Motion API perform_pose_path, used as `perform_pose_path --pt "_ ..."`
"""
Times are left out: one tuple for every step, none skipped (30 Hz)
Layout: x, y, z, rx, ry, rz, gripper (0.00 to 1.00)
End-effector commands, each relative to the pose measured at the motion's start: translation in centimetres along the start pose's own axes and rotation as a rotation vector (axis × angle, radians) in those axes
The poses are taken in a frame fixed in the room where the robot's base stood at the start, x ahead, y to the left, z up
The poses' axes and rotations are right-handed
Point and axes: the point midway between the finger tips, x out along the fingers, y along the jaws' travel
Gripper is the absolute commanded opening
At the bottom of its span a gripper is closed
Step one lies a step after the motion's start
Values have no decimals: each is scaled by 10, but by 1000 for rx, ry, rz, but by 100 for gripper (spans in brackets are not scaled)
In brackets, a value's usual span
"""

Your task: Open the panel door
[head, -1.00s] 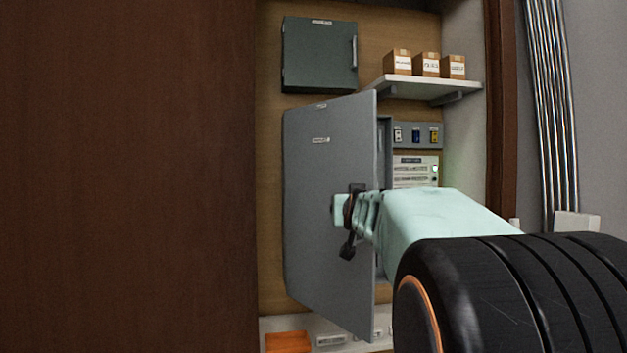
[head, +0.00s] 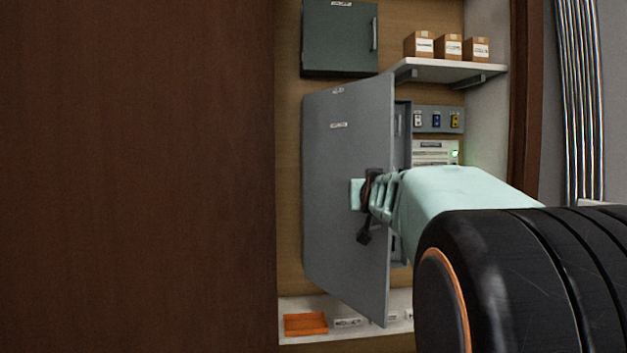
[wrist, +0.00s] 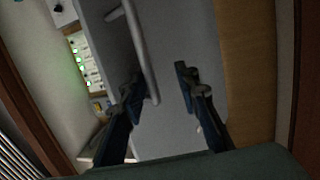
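The grey panel door (head: 335,220) stands swung partly open, showing the panel's inside along its right side. My gripper (head: 366,208) is at the door's right part in the head view, with its dark fingers partly hidden by my arm. In the wrist view, the two fingers are spread apart (wrist: 160,82) in front of the grey door (wrist: 185,25). A grey bar handle (wrist: 143,50) runs between them, close to the left finger and apart from the right one. Whether the left finger touches the bar I cannot tell.
Panel switches (head: 437,120) show right of the door. A shelf (head: 450,72) with small cartons (head: 448,47) is above, beside a closed dark green box (head: 338,38). An orange tray (head: 305,323) lies on the low ledge. A brown wall surface (head: 135,180) fills the left.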

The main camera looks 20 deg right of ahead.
Motion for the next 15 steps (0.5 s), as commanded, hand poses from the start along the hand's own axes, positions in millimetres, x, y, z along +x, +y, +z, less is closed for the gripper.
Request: perform_pose_path --pt "-3 -4 -16 -1 23 -4 26" --pt "-3 -4 -15 -1 22 -4 26" --pt "-4 -4 -15 0 22 -3 26" --pt "-4 -4 -15 0 23 -3 26" --pt "-4 -5 -15 1 23 -2 26" --pt "-5 -5 -15 1 22 -2 26" --pt "-5 -5 -14 2 22 -1 26" --pt "-5 -5 -15 2 22 -1 26" --pt "-6 -5 -15 3 23 0 26" --pt "-6 -6 -14 3 22 0 26" --pt "-6 -6 -14 3 21 0 26" --pt "-7 -6 -14 3 22 1 26" --pt "-7 -6 -14 3 23 1 26" --pt "-8 -7 -14 3 22 1 26" --pt "-8 -7 -13 3 21 1 26"
